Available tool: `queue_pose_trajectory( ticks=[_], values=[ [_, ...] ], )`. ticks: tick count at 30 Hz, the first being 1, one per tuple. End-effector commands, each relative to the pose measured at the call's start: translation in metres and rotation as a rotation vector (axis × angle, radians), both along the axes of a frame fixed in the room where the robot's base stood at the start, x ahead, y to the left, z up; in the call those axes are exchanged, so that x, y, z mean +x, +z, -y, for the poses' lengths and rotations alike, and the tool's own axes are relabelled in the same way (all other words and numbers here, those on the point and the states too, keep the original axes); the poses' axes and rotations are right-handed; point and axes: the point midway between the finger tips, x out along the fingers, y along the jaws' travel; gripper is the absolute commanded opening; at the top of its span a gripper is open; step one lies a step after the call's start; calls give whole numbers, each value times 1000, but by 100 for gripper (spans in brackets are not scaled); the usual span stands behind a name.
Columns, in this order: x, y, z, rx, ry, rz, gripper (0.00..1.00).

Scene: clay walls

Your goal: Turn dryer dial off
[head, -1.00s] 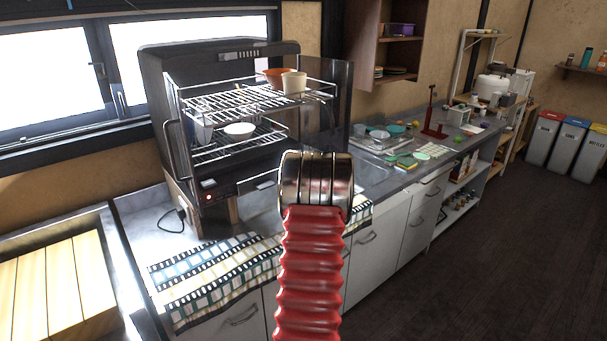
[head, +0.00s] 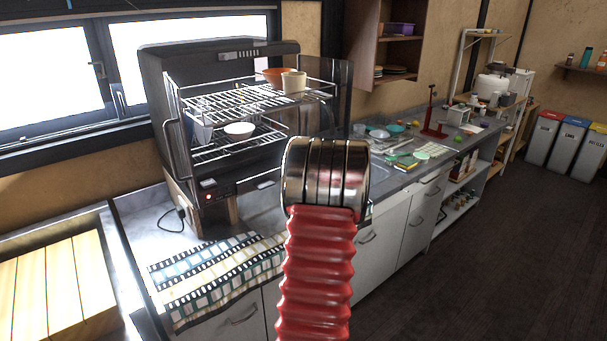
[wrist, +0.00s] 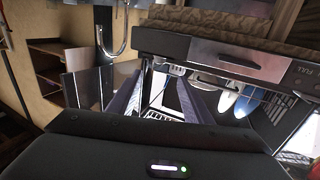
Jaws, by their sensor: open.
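The dryer (head: 160,75) is a dark, open-fronted cabinet with wire racks at the back left of the counter. Its low front panel (head: 225,187) carries a small glowing red light (head: 208,197). I cannot make out the dial clearly in either view. In the wrist view the dark panel (wrist: 165,43), with a silver plate, crosses the upper right, with partial lettering at the right edge. My gripper (wrist: 163,82) is open there, its two long fingers apart with nothing seen held between them. In the head view my arm hides the gripper.
An orange bowl (head: 279,77), a cream cup (head: 294,83) and a white bowl (head: 239,129) sit on the racks. A checked cloth (head: 215,275) hangs over the counter's front edge. A red stand (head: 433,120) is farther along. Floor at right is clear.

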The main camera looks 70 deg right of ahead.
Motion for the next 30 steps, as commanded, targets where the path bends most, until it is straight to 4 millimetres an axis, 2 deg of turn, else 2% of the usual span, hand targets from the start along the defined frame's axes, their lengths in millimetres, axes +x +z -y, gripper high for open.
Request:
queue_pose_trajectory(
  ticks=[14,17,20,24,27,30],
  values=[
    [0,0,0,-3,-1,-4,45],
    [-2,-7,2,11,-11,-32,45],
    [-8,-23,6,50,-39,-80,45],
    [-28,-67,5,165,-105,-185,45],
    [-47,-98,-3,263,-156,-266,45],
    [-61,-115,-17,349,-196,-341,45]
  ],
)
